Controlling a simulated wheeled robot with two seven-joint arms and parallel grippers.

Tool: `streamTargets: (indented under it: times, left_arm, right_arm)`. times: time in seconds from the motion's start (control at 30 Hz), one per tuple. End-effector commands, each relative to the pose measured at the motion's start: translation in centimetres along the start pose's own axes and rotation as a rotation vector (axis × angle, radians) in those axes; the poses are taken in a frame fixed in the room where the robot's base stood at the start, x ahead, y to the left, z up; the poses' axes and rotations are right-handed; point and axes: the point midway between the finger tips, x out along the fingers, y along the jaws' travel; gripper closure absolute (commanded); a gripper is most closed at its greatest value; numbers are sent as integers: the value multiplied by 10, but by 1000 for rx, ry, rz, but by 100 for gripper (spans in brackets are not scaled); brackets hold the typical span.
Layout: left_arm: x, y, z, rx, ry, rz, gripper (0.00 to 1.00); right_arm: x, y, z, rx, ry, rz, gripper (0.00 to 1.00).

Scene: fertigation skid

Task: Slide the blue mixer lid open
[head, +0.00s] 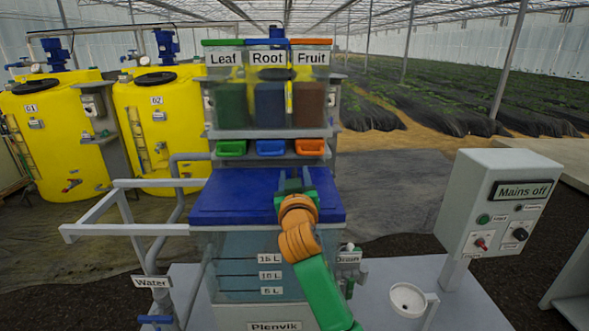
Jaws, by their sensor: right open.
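The blue mixer lid (228,203) lies flat across the top of the clear mixer tank (240,270) and appears to cover it. My right arm reaches up from the bottom of the head view. My right gripper (293,177) is open over the right half of the lid, fingers pointing away toward its far edge. I cannot tell whether the fingers touch the lid or anything on it; the wrist hides part of the lid's front edge. My left gripper is not in view.
A grey rail frame (120,230) extends left from the tank. Above the lid's back are green, blue and orange handles (270,148) under the Leaf, Root and Fruit hoppers (268,100). A control box (495,210) stands right, a white cup (407,300) lower right.

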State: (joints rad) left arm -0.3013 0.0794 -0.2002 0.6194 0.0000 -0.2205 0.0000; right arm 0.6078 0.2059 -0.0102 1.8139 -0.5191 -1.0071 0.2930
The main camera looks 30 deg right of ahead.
Motion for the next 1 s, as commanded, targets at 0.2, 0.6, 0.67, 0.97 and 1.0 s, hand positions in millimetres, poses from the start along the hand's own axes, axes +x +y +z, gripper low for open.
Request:
streamTargets:
  times: [0.2,0.6,0.67,0.97,1.0]
  left_arm:
    - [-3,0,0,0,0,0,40]
    - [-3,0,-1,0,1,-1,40]
    - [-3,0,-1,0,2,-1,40]
    - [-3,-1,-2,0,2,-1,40]
    - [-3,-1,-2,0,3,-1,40]
  right_arm:
    - [10,0,0,0,1,0,50]
    - [9,0,1,0,0,0,100]
    - [9,0,1,-1,0,0,100]
    - [9,0,1,-1,0,0,100]
    - [9,0,1,-1,0,0,100]
